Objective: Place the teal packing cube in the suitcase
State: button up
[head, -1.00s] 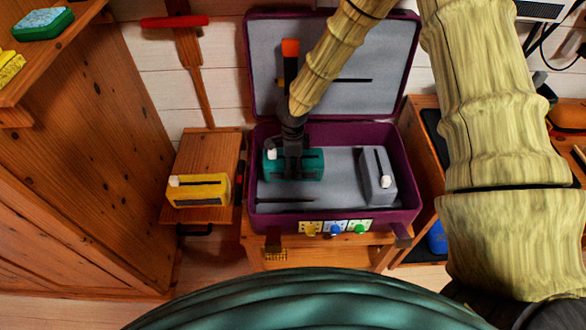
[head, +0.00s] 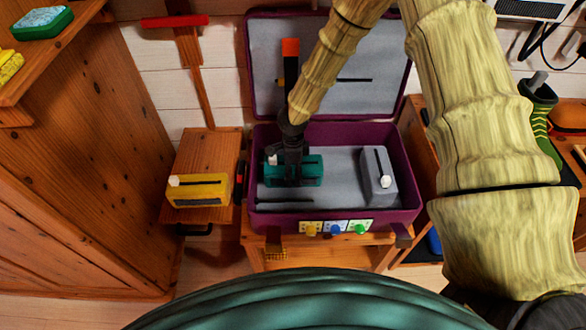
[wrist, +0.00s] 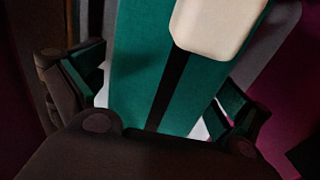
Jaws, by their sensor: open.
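The teal packing cube (head: 311,174) sits inside the left part of the open purple suitcase (head: 408,188), on its grey floor. It has a dark stripe and a pale tab on top. My gripper (head: 292,178) is over the cube, pointing down. In the wrist view the cube (wrist: 135,75) lies between my two open fingers (wrist: 155,100), with narrow gaps at its sides. Its underside is hidden, so contact with the suitcase floor is hard to confirm.
A grey packing cube (head: 378,178) stands in the suitcase's right part. A yellow cube (head: 198,190) lies on a wooden side table (head: 205,148) to the left. The suitcase lid (head: 375,75) stands open behind. Free floor lies between the two cubes inside.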

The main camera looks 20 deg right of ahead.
notch_tip(320, 180, up, 12)
jog(key=shift+r+p, duration=0.2)
jog(key=shift+p, duration=0.25)
dwell(1.4)
